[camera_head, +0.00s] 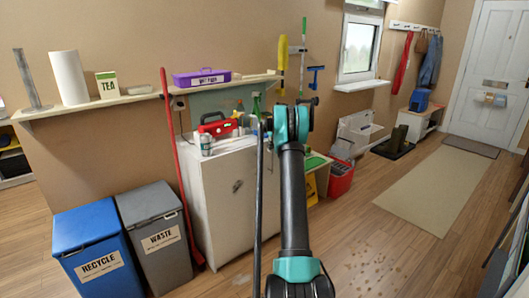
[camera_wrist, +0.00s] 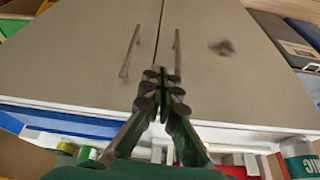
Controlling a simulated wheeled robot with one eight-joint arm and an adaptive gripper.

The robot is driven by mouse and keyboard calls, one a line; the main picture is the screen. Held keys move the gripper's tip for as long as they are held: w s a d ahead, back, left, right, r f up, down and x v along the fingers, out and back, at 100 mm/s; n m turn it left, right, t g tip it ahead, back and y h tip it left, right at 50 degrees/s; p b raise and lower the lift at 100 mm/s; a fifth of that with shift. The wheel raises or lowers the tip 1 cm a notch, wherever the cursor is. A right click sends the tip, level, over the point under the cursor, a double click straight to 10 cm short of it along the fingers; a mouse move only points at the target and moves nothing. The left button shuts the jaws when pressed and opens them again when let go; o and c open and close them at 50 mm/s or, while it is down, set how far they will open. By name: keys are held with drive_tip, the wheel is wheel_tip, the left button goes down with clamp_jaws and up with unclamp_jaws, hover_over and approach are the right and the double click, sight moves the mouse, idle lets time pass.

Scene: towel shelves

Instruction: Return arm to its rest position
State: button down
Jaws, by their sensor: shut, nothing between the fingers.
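My gripper (camera_wrist: 161,78) shows in the wrist view with its two dark fingers drawn together at the tips and nothing between them. Beyond it are the pale doors of a cabinet (camera_wrist: 215,85) with two bar handles; I cannot tell how far off they are. In the head view my arm (camera_head: 292,195) rises from the bottom centre, in front of the right part of the same cabinet (camera_head: 225,195). My gripper is not clearly visible there, hidden behind the teal joint.
A blue recycle bin (camera_head: 98,245) and a grey waste bin (camera_head: 155,232) stand left of the cabinet. A red pole (camera_head: 172,150) leans beside them. A wall shelf (camera_head: 95,106) holds a paper roll and boxes. A red bucket (camera_head: 341,180) stands right. Floor at right is open.

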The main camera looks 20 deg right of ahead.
drive_tip(key=shift+s+r, duration=0.1)
drive_tip(key=shift+r, duration=0.1)
drive_tip(key=s+a+r+m, duration=0.1)
drive_tip(key=s+a+r, duration=0.2)
drive_tip(key=s+a, duration=0.85)
drive_tip(key=s+a+r, duration=0.3)
drive_tip(key=s+a, duration=0.5)
drive_tip(key=s, duration=0.6)
drive_tip(key=s+a+f, duration=0.3)
drive_tip(key=s, duration=0.8)
drive_tip(key=s+a+f+m, duration=0.1)
drive_tip(key=s+a+f, duration=0.2)
drive_tip(key=s, duration=0.8)
drive_tip(key=s+a+f+h, duration=0.1)
drive_tip(key=s+a+f, duration=0.2)
drive_tip(key=s, duration=0.9)
drive_tip(key=shift+f, duration=0.65)
